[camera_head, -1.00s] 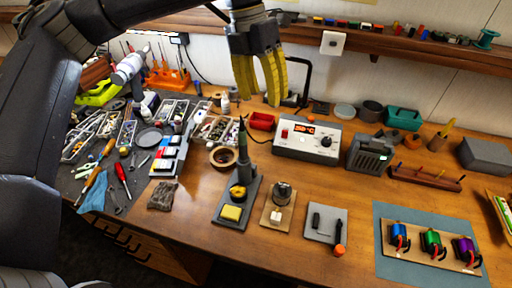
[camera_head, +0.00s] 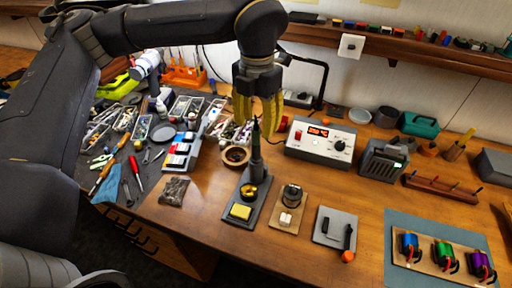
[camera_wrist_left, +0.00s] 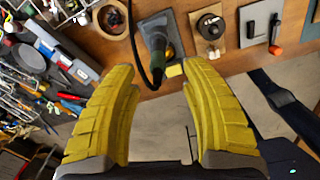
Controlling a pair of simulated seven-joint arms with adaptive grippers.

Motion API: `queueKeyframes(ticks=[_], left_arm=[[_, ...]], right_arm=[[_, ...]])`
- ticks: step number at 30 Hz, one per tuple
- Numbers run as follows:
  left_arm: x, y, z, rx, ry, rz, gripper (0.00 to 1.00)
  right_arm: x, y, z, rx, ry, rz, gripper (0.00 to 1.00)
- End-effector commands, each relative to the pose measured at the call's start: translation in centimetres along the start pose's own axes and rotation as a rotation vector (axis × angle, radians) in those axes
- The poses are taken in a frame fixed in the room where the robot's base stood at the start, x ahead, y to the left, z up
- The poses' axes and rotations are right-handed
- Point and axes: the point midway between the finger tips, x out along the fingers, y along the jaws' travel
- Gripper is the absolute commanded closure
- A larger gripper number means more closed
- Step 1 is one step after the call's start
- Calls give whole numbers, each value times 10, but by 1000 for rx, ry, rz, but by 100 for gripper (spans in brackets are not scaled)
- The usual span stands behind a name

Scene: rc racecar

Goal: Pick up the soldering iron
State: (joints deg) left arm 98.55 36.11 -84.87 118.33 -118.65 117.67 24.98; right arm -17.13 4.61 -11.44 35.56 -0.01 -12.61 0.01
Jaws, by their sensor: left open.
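My right gripper is not in view.
A soldering station (camera_head: 320,141) with a lit display stands right of the iron. A wooden holder (camera_head: 289,210) and a grey plate (camera_head: 335,228) stand to the right. A black lamp arm (camera_head: 322,80) rises behind.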

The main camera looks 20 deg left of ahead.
Motion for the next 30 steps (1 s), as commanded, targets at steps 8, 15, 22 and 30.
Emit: queueKeyframes(ticks=[8, 15, 22, 30], left_arm=[[22, 0, 0, -1, 0, 0, 54], [30, 1, 0, 0, 2, -1, 54], [55, 3, -1, 1, 3, -2, 54], [75, 3, 0, 0, -1, -1, 54]], right_arm=[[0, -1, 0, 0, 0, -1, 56], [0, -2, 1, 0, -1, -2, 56], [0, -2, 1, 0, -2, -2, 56], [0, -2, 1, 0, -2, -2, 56]])
